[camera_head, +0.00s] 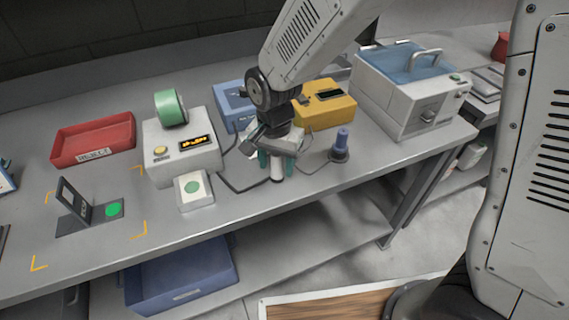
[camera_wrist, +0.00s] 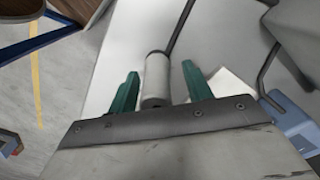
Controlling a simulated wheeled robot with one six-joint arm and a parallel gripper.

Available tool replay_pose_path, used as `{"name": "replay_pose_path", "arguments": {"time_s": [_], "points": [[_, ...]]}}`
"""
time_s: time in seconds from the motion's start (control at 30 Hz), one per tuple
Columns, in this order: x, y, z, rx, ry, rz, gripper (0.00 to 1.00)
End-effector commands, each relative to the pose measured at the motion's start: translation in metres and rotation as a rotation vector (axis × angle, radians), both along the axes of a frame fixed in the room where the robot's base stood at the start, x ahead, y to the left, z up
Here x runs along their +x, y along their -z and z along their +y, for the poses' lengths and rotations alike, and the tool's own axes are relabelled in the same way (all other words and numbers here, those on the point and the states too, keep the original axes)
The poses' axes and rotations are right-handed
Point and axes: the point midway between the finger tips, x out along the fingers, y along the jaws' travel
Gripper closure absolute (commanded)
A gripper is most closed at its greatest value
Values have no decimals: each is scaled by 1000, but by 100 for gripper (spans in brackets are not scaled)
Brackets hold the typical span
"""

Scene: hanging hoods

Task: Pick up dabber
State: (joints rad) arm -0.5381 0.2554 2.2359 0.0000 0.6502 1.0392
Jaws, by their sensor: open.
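A white cylinder with a dark end (camera_head: 277,172), which I take to be the dabber, stands near the bench's front edge. It also shows in the wrist view (camera_wrist: 156,80). My gripper (camera_head: 276,164) is open, pointing down over it. In the wrist view, the green fingers of my gripper (camera_wrist: 160,72) are on either side of the cylinder, with a gap to each and a wider one on the right. A blue-purple upright piece on a round dark base (camera_head: 341,144) stands apart to the right; I cannot tell whether it is the dabber.
The bench also holds a red tray (camera_head: 93,140), a white device with a green roll (camera_head: 182,150), a blue box (camera_head: 230,102), a yellow box (camera_head: 325,106) and a white bath (camera_head: 410,92). Dark cables lie near my gripper. A blue bin (camera_head: 182,278) sits on the lower shelf.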

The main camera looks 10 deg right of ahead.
Motion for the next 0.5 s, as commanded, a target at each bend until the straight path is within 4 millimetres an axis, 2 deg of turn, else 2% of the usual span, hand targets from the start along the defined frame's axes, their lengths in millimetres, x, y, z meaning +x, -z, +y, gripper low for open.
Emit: {"name": "replay_pose_path", "arguments": {"time_s": [0.27, 0.43, 0.47, 0.5], "points": [[0, 4, -1, 0, 2, 0, 50], [0, 4, -2, 0, 3, 0, 94], [0, 4, -2, 0, 4, 0, 100], [1, 4, -3, 0, 4, 0, 100]]}}
